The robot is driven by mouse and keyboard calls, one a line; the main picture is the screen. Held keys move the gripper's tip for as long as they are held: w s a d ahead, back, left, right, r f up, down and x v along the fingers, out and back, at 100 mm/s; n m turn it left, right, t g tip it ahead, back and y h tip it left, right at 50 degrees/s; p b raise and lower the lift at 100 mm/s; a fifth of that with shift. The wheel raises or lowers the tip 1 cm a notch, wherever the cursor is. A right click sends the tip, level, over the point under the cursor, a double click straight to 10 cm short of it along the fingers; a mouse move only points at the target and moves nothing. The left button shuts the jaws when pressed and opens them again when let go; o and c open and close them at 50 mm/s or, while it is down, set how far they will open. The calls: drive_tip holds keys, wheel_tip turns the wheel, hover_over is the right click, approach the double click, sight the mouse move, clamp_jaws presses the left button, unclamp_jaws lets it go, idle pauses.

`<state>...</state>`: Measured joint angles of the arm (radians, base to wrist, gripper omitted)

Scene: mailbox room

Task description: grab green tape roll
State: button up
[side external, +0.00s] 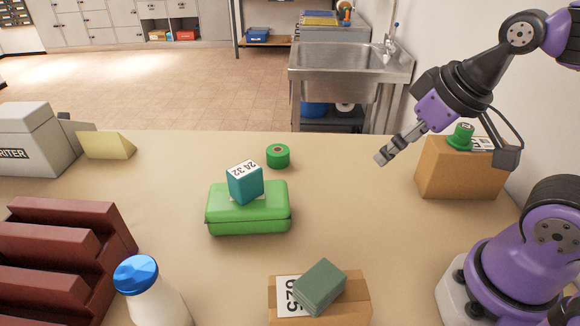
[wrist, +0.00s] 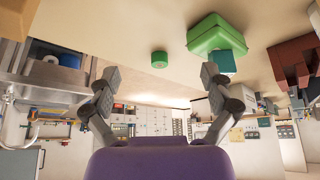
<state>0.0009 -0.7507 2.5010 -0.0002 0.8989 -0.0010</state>
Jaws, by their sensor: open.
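The green tape roll (side external: 278,156) lies flat on the tan table, behind and right of a green case, in the side view. It also shows in the wrist view (wrist: 159,60), where the picture is upside down, above and between my fingers and apart from them. My gripper (side external: 383,158) is in the air to the right of the roll. In the wrist view my gripper (wrist: 159,72) has its two fingers spread wide, open and empty.
The green case (side external: 248,214) carries a teal box (side external: 245,184). A cardboard box (side external: 455,172) with a green stamp-like object (side external: 461,137) stands at right. Another carton (side external: 350,302), a bottle (side external: 155,295) and a maroon rack (side external: 65,260) are nearer.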

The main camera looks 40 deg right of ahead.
idle(0.4)
drive_tip(key=shift+o, duration=0.5)
